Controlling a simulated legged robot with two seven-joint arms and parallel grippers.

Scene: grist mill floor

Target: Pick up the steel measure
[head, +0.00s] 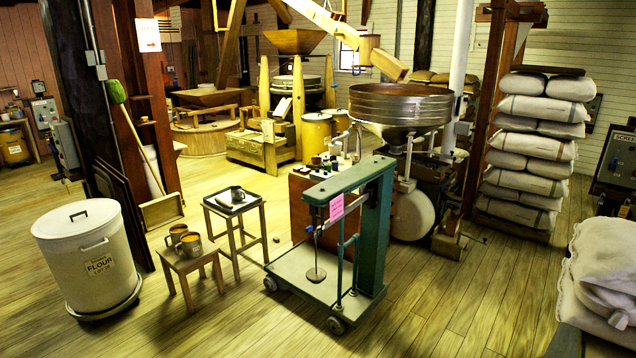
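Two brownish cups with handles, a front one (190,246) and a back one (176,233), stand on the lower wooden stool (184,264) in front and to the left. They are too small to tell their material surely. Neither of my grippers is in view.
A green platform scale (366,235) with a pink tag stands right of the stools. A white flour bin (88,255) is at left. Stacked sacks (534,150) and a large steel hopper (402,106) stand behind. The plank floor (230,325) in front is clear.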

